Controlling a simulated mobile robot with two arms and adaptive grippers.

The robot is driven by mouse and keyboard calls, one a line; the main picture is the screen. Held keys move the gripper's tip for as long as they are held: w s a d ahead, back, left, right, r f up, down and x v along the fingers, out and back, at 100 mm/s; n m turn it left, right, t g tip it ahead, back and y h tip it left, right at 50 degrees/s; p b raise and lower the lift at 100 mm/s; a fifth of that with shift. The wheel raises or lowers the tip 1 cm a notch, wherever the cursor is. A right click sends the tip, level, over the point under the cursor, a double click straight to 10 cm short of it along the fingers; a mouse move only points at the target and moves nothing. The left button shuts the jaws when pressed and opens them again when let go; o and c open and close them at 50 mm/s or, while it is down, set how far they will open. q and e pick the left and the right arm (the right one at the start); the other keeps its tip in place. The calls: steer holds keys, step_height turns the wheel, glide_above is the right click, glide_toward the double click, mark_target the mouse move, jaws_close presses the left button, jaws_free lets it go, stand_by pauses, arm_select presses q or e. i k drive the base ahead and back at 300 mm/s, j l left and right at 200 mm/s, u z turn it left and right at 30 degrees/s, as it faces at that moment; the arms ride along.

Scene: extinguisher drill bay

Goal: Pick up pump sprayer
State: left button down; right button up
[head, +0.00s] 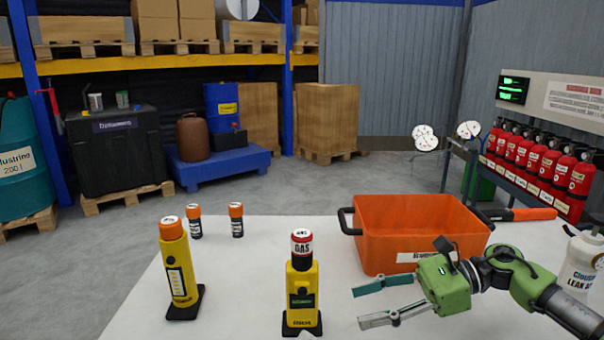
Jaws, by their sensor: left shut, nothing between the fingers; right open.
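The pump sprayer (581,265) is probably the white bottle with a dark top and a printed label at the right edge of the table. It stands upright and is partly cut off by the picture edge. My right gripper (374,302) is green, points left and is open and empty. It is in front of the orange crate, well to the left of the bottle. My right forearm passes close to the bottle's lower left in the picture; I cannot tell if they touch. My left gripper is not in view.
An orange crate (382,240) with black handles stands mid-table. Two yellow devices, one orange-topped (178,270) and one red-and-white-topped (301,285), stand left of my gripper. Two small orange-capped cylinders (195,222) (236,221) stand behind. An orange-handled tool (527,214) lies behind the bottle.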

mark_target(584, 257)
steer(key=k, duration=0.95)
